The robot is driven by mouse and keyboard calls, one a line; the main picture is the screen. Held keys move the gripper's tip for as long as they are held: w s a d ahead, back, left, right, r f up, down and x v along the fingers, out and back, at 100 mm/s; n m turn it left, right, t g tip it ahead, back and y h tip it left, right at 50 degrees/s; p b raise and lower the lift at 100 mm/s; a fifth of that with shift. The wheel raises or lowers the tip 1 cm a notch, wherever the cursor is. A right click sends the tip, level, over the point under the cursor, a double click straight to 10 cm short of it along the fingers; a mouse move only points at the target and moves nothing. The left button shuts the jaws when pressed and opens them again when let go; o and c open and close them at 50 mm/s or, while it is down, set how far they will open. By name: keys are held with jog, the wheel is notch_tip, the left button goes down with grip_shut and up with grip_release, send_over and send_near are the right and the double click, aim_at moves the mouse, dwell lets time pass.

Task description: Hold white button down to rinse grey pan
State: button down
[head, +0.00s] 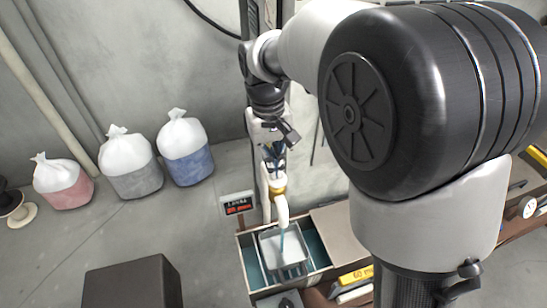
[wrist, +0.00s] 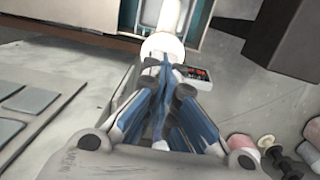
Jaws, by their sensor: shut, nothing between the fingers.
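My gripper (head: 272,160) points down over the top of the white tap (head: 281,205), above the sink. In the wrist view its fingers (wrist: 167,72) are shut and empty, with the tips at a round white part (wrist: 162,46) that appears to be the white button. Contact looks likely, but the tips hide the exact spot. The grey pan (head: 269,247) sits in the sink under the spout.
A small display with red text (head: 238,204) stands left of the tap. The sink's wooden edge (head: 243,262) surrounds the pan. A dark box (head: 130,284) stands at the front left. Several tied bags, one blue and white (head: 186,165), stand by the wall.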

dwell(0.9)
notch_tip(320, 180, up, 14)
jog(key=p, duration=0.4)
jog(key=shift+w+a, duration=0.45)
jog(key=s+d+f+m+t+b, duration=0.1)
jog(key=s+d+f+t+b, duration=0.1)
jog(key=s+d+f+b, duration=0.2)
jog(key=s+d+f+m+t+b, duration=0.1)
jog(key=s+d+f+b, duration=0.4)
jog(key=s+f+b, duration=0.5)
jog(key=s+d+f+m+t+b, duration=0.1)
jog(key=s+d+f+t+b, duration=0.1)
jog(key=s+d+f+b, duration=0.2)
jog(key=s+f+b, duration=0.3)
jog(key=s+f, duration=0.1)
jog(key=f, duration=0.2)
jog(key=shift+d+t+y, duration=0.2)
jog(key=shift+t+y, duration=0.1)
